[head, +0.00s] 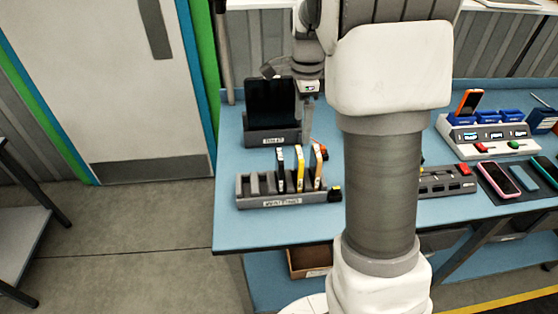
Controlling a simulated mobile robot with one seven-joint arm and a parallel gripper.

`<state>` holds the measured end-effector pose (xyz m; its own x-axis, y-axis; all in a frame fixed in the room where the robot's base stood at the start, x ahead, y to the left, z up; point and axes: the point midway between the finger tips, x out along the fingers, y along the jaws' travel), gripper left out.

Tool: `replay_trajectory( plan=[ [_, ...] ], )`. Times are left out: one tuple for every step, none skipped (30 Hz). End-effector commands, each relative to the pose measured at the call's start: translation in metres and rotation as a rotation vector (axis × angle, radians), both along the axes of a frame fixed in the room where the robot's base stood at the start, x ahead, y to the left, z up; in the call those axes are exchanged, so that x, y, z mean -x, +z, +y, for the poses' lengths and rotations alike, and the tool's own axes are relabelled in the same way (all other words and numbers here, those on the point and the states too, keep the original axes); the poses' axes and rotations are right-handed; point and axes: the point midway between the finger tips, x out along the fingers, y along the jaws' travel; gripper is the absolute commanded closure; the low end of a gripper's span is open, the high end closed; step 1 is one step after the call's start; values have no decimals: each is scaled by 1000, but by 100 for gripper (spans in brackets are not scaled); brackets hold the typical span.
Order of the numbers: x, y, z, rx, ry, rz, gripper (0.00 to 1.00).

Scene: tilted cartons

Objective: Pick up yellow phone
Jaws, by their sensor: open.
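The yellow phone (300,169) stands upright on edge in a slot of the grey rack (258,203) on the blue table. A dark phone (280,169) stands to its left and a phone with an orange edge (318,168) to its right. My gripper (307,130) is above and behind the rack, pointing down, open with nothing seen in it. It appears apart from the yellow phone. Its fingers are small and partly unclear in the head view.
A black tablet (270,103) stands in a holder behind the rack. My arm hides the table's middle. At right are a device with buttons (490,135), an orange phone (468,102) and a pink-edged phone (499,178). The rack's left slots look empty.

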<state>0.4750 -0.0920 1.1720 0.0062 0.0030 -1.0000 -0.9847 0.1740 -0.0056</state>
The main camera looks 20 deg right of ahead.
Motion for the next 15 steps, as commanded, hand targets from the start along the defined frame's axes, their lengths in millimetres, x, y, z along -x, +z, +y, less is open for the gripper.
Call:
replay_trajectory(
  plan=[
    [-2,-3,-1,1,-13,4,0],
    [-2,-4,-2,2,-19,6,0],
    [-3,-7,-2,3,-25,8,0],
    [-3,-9,-2,2,-27,9,0],
    [-3,-13,-2,2,-29,9,0],
    [-3,-19,-2,2,-29,12,0],
    [-2,-24,-2,3,-29,12,0],
    [-2,-30,-2,3,-28,13,0],
    [-2,-39,-2,3,-27,13,0],
    [-2,-46,-2,2,-27,14,0],
    [-2,-53,-2,3,-27,13,0],
    [-2,-61,-2,3,-27,13,0],
    [-2,-68,-2,2,-27,14,0],
    [-2,-75,-2,2,-28,13,0],
    [-2,-83,-2,2,-28,13,0]
  ],
)
